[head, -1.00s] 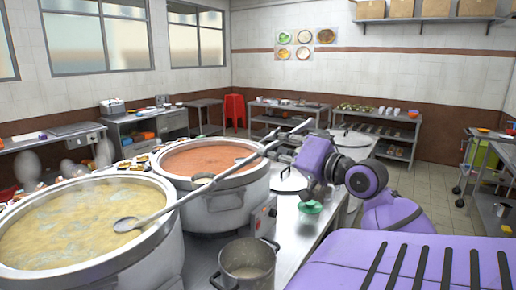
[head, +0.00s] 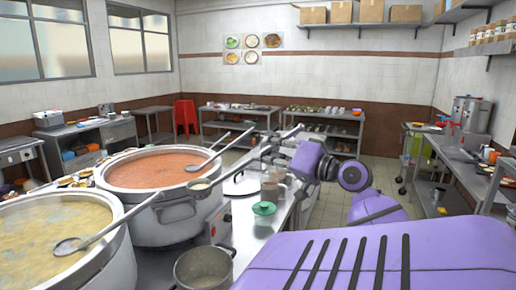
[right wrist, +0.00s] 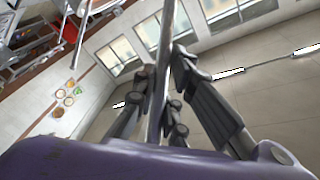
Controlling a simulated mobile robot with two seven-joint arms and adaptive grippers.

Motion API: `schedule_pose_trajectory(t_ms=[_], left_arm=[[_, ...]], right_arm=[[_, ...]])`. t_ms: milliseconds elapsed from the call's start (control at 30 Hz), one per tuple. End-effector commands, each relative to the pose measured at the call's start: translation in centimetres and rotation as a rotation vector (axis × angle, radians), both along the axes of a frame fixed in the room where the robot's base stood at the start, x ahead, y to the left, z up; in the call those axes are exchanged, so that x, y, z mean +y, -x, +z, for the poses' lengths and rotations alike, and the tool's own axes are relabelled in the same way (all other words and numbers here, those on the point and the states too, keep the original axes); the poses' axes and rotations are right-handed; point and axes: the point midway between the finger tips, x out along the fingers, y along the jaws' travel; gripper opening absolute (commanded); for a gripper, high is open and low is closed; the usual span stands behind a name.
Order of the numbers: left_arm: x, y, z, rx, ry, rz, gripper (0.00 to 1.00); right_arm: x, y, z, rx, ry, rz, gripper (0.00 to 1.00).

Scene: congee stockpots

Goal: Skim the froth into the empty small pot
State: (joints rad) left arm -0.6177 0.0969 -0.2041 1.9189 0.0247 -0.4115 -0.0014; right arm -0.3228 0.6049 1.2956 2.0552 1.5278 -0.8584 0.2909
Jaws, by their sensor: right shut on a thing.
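A big stockpot (head: 118,262) of yellowish, frothy congee stands at the left of the head view. The small grey pot (head: 232,268) stands on the counter in front, and its inside looks pale and mostly bare. In the right wrist view the ladle's handle (right wrist: 160,75) runs between the fingers. My left gripper is not in view.
A big pot (head: 150,205) of reddish soup stands behind the congee pot with another ladle (head: 196,168) in it. Open floor lies beyond.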

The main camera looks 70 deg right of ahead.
Motion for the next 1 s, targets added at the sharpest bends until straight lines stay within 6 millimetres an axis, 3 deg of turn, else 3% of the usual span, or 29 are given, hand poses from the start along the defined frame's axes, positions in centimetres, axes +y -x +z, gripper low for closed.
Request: schedule_pose_trajectory(t_ms=[1000], left_arm=[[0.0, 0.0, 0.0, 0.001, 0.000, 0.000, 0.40]], right_arm=[[0.1, -0.1, -14.3, -0.004, -0.004, -0.001, 0.00]])
